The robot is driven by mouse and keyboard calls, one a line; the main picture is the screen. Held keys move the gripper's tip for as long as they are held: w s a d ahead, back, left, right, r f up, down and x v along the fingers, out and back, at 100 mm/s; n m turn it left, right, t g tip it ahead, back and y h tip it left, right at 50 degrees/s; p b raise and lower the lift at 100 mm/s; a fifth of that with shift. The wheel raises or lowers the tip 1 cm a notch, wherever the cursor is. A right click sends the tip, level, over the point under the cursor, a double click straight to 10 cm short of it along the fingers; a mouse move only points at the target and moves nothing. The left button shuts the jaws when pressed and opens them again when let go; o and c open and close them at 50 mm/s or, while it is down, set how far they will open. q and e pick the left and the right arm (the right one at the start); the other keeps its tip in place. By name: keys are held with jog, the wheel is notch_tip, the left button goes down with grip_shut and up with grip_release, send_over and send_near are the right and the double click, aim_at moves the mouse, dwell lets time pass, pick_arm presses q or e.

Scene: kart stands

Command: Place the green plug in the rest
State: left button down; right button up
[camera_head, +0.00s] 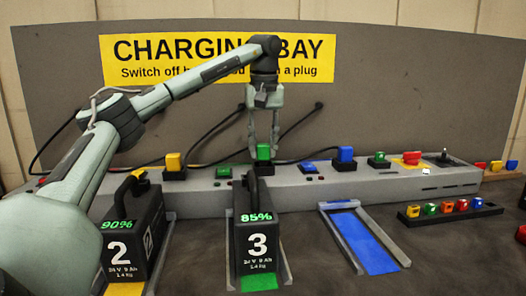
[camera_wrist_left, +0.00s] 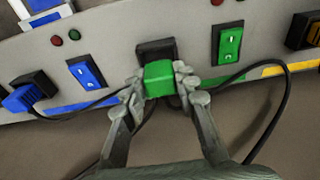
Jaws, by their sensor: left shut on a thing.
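The green plug (camera_head: 263,152) is between the fingers of my left gripper (camera_head: 263,147), which is shut on it. A black rest (camera_head: 264,170) on the grey console is directly below the plug. In the left wrist view the green plug (camera_wrist_left: 158,79) is between the fingertips (camera_wrist_left: 160,88), with the black rest (camera_wrist_left: 156,50) right against it in the picture. I cannot tell whether the plug is seated or just above the rest. My right gripper is not in view.
A yellow plug (camera_head: 173,161) and a blue plug (camera_head: 345,154) stand in black rests on either side. Batteries 2 (camera_head: 131,234) and 3 (camera_head: 257,233) stand in front; the blue bay (camera_head: 366,243) is empty. Black cables hang behind.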

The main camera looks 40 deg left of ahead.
pick_arm(q)
jog(key=shift+f, duration=0.8)
jog(key=c, duration=1.2)
grip_release()
jog(key=r, duration=0.8)
jog(key=s+d+r, duration=0.1)
jog(key=r, duration=0.3)
jog(key=shift+d+r, duration=0.1)
